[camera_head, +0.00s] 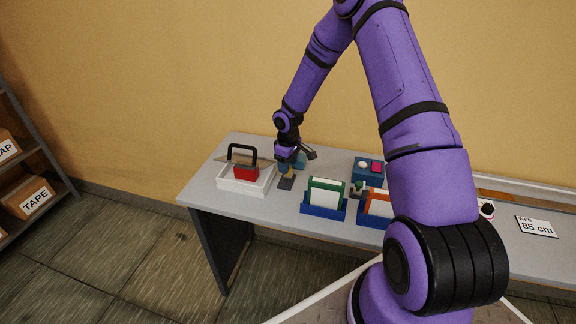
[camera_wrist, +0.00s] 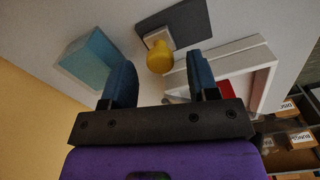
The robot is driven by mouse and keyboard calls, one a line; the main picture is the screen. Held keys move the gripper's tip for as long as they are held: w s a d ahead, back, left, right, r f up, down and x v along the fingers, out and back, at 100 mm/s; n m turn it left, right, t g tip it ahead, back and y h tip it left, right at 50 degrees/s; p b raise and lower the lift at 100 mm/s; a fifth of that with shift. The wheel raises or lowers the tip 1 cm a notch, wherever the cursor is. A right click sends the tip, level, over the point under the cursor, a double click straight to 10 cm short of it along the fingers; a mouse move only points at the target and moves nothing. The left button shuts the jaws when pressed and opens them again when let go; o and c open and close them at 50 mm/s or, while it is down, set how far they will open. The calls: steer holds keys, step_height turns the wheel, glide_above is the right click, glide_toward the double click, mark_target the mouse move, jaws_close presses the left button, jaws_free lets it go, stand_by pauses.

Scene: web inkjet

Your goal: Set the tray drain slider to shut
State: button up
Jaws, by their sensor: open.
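A yellow knob (camera_wrist: 158,57) sits on a pale base on a dark grey plate (camera_wrist: 188,20), beside the white tray (camera_wrist: 262,58); I take it for the drain slider. In the head view the yellow knob (camera_head: 289,175) and its dark plate (camera_head: 286,184) lie just right of the white tray (camera_head: 228,184). My gripper (camera_wrist: 161,68) is open, its blue fingers either side of the knob in the wrist picture, with no clear contact. In the head view my gripper (camera_head: 293,160) hangs just above the knob. The slider's markings are not readable.
A teal block (camera_wrist: 88,60) is close to my gripper. Blue holders with a green-edged card (camera_head: 325,193) and an orange-edged card (camera_head: 378,203), and a blue box (camera_head: 368,168), stand to the right.

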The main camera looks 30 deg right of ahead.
steer(key=shift+f, duration=0.45)
jaws_close()
steer(key=shift+s+a, duration=1.5)
steer(key=shift+s, duration=0.05)
jaws_free()
step_height(320, 180, up, 11)
